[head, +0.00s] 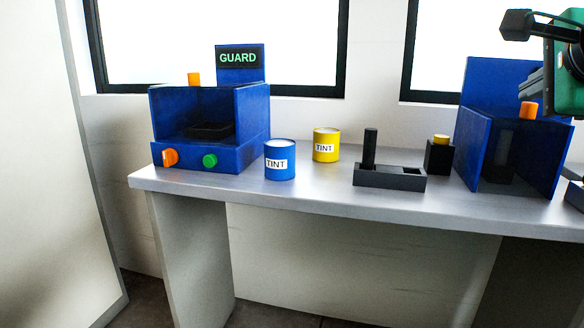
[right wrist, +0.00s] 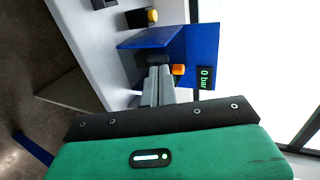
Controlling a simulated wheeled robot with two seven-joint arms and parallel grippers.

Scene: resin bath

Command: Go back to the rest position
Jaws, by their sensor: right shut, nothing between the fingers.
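My right gripper (head: 530,84) is at the upper right of the head view, in front of the right blue box (head: 477,140) and above the bench. In the right wrist view its grey fingers (right wrist: 158,72) are shut together, with nothing between them. They point toward the blue box, and an orange knob (right wrist: 178,69) shows beside the fingertips. I cannot tell whether they touch the box. My left gripper is not in view.
A grey bench (head: 320,188) carries a blue GUARD machine (head: 220,157), a blue tint can (head: 280,165), a yellow tint can (head: 326,150), a black tray (head: 388,180) with an upright black cylinder (head: 370,147), and a black block (head: 438,160) with a yellow top. A 0 bar display (right wrist: 205,78) shows.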

